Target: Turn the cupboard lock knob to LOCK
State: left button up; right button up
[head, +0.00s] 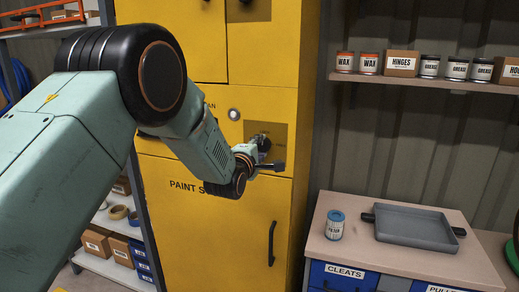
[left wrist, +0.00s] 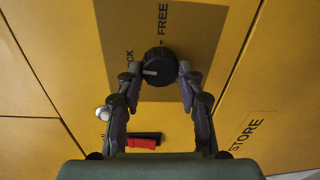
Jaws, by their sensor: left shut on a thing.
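The yellow cupboard (head: 215,215) stands in the middle of the head view. Its black round lock knob (left wrist: 160,66) sits on a brown plate (left wrist: 205,30). FREE is printed above the knob in the left wrist view; the end of the word LOCK shows to its left, partly hidden by a finger. The knob's white mark points left, toward the LOCK lettering. My left gripper (left wrist: 156,80) is shut on the knob, one finger on each side. In the head view the gripper (head: 262,152) partly hides the knob. My right gripper is out of view.
A pale round button (head: 234,114) is left of the plate. A black door handle (head: 271,243) is below. To the right stand a bench (head: 335,254) with a blue-lidded tin (head: 335,225) and a grey tray (head: 415,227). A shelf of tins (head: 430,83) is above.

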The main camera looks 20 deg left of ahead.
pick_arm(q)
jog(key=shift+n, duration=0.5)
dwell(0.3)
jog(key=o, duration=1.2)
jog(key=shift+c, duration=0.2)
jog(key=s, duration=1.2)
jog(key=shift+a+r, duration=0.2)
jog(key=shift+r, duration=0.15)
